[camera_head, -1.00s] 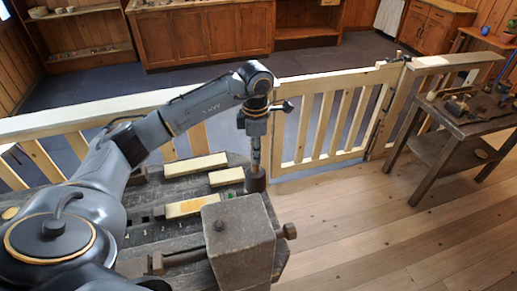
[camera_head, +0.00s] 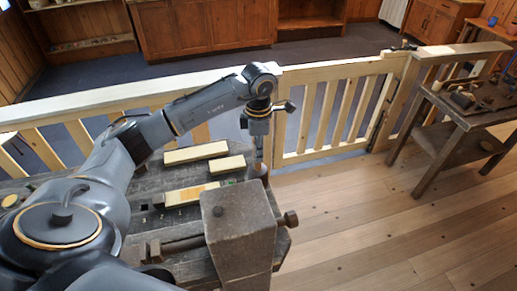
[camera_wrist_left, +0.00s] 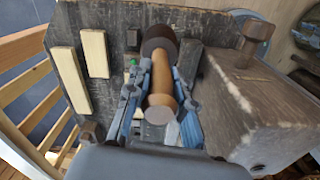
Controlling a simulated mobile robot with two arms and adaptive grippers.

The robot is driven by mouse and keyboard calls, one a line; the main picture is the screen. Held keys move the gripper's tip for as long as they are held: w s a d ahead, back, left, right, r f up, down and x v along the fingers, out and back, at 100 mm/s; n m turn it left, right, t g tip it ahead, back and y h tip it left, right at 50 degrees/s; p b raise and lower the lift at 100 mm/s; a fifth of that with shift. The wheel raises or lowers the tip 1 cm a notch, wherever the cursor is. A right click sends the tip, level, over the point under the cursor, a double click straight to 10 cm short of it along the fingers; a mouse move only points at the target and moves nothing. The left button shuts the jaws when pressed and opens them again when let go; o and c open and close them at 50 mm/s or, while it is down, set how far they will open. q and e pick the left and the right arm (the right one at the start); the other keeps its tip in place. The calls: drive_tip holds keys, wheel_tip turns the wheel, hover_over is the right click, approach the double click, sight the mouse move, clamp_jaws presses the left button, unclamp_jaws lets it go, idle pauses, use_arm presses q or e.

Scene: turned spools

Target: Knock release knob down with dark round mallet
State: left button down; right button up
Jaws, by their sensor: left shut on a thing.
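The dark round mallet shows in the left wrist view, with a dark head (camera_wrist_left: 159,40) and a light brown handle (camera_wrist_left: 161,82). My left gripper (camera_wrist_left: 160,92) is shut on the handle, one finger on each side. In the head view my left gripper (camera_head: 259,155) points down at the bench's far right corner, beside the vise block. The mallet there is mostly hidden by the gripper. A small green piece (camera_wrist_left: 134,61) lies close to the mallet head. I cannot tell which part is the release knob. My right gripper is not in view.
The workbench (camera_head: 140,183) carries several pale wooden bars (camera_head: 196,152). A bulky vise block (camera_head: 240,228) stands at its front right, with a screw knob (camera_head: 290,218). A pale slatted fence (camera_head: 330,105) runs behind. A side table (camera_head: 450,108) with tools stands right; floor between is clear.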

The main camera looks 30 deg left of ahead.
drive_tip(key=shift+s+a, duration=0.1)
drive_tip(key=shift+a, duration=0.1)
use_arm(q)
drive_tip(key=shift+f, duration=0.15)
drive_tip(key=shift+f+b, duration=0.4)
drive_tip(key=shift+b, duration=0.15)
wheel_tip(320, 180, down, 3)
drive_tip(key=shift+r+b, duration=0.2)
drive_tip(key=shift+b, duration=0.95)
drive_tip(key=shift+r, duration=0.1)
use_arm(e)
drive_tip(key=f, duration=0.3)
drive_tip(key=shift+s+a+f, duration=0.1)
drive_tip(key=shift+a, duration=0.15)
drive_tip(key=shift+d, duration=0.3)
use_arm(q)
drive_tip(key=shift+r+p, duration=1)
drive_tip(key=shift+r, duration=0.65)
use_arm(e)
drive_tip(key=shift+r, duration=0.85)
use_arm(q)
drive_tip(key=shift+f, duration=0.15)
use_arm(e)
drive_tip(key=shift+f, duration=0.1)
